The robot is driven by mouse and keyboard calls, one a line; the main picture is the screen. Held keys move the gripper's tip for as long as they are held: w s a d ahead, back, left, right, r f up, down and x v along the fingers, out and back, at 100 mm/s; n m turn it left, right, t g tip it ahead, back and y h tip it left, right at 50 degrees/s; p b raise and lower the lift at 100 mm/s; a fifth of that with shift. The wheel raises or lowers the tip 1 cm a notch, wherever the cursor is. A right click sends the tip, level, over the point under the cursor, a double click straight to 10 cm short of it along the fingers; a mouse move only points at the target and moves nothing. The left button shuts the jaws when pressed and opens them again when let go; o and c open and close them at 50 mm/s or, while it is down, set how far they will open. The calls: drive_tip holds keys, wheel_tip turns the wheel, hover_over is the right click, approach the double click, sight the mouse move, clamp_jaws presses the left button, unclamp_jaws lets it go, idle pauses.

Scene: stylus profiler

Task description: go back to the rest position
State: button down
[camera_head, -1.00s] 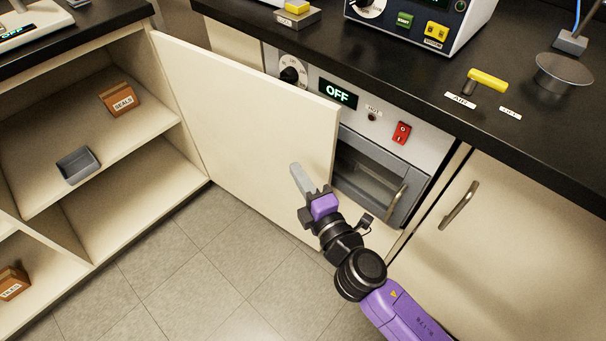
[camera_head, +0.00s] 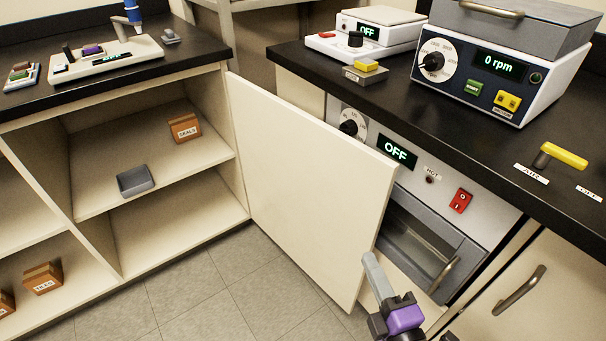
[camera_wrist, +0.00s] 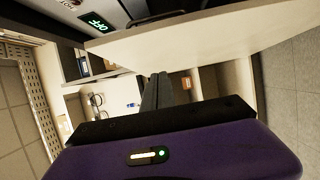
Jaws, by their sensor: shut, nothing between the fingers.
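My gripper (camera_head: 371,262) is shut and empty, with its grey fingers together. In the head view it is at the bottom, in front of the right edge of the open cream cabinet door (camera_head: 305,190) and left of the oven window. In the wrist view the shut fingers (camera_wrist: 157,90) point away over my purple wrist body, with the door (camera_wrist: 190,38) stretching across above them. Whether the fingers touch the door cannot be told.
An oven front (camera_head: 435,240) with an OFF display sits under the black counter (camera_head: 330,88). A door handle (camera_head: 519,290) sticks out at right. Open shelves (camera_head: 95,195) at left hold boxes and a grey tray (camera_head: 135,180). The grey floor (camera_head: 200,290) between is clear.

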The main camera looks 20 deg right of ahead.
drive_tip(key=s+a+r+m+g+y, duration=0.1)
drive_tip(key=s+a+m+g, duration=0.1)
drive_tip(key=s+m, duration=0.85)
drive_tip(key=s+a+r+m+g+y, duration=0.1)
drive_tip(key=s+a+m, duration=0.1)
drive_tip(key=s+m, duration=0.8)
drive_tip(key=s+r+n+p, duration=0.3)
drive_tip(key=r+p, duration=1.7)
drive_tip(key=p, duration=0.1)
drive_tip(key=shift+n, duration=0.35)
